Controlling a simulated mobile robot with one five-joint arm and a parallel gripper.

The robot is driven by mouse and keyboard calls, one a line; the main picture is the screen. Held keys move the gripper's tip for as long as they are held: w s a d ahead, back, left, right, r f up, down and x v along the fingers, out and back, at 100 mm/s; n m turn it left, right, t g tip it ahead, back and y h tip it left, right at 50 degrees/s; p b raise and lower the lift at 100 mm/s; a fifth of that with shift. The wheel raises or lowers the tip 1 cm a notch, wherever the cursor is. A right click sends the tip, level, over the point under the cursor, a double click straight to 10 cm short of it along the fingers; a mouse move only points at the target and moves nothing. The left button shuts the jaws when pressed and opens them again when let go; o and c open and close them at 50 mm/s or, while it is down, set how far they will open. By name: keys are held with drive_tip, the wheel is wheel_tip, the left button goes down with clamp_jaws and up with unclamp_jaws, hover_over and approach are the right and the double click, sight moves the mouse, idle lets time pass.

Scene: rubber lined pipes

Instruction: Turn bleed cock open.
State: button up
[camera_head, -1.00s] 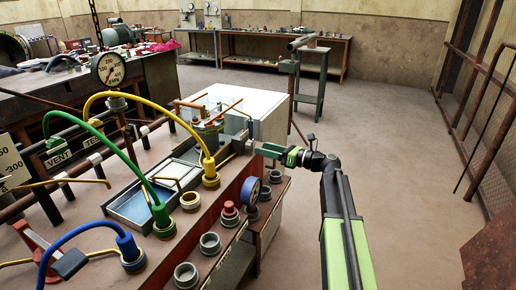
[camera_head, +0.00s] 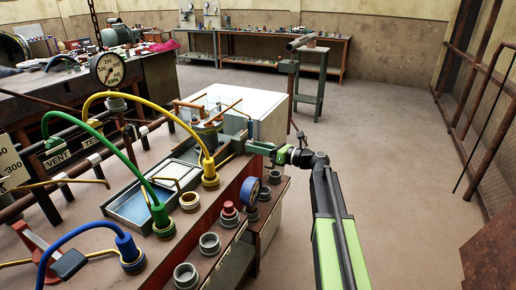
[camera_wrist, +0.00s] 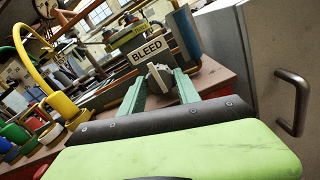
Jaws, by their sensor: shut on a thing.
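The bleed cock's pale grey handle (camera_wrist: 157,76) stands between my fingers in the wrist view, just below a white label reading BLEED (camera_wrist: 147,53). My gripper (camera_wrist: 158,86) has its two green fingers on either side of the handle and is shut on it. In the head view my gripper (camera_head: 249,146) reaches in from the right to the grey fitting at the bench's right edge. The cock is mostly hidden there by the fingers, and I cannot tell its angle.
A yellow hose (camera_head: 142,98) and a green hose (camera_head: 120,142) arch over the bench left of my gripper. A grey door with a handle (camera_wrist: 292,102) is at right. The floor (camera_head: 395,150) right of the bench is clear.

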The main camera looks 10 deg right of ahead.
drive_tip(key=shift+d, duration=0.2)
clamp_jaws()
drive_tip(key=n, duration=0.9)
drive_tip(key=a+n, duration=0.1)
drive_tip(key=n, duration=0.3)
drive_tip(key=shift+s, duration=0.2)
drive_tip(key=shift+n, duration=0.3)
drive_tip(key=o, duration=1.3)
unclamp_jaws()
drive_tip(key=shift+d, duration=0.1)
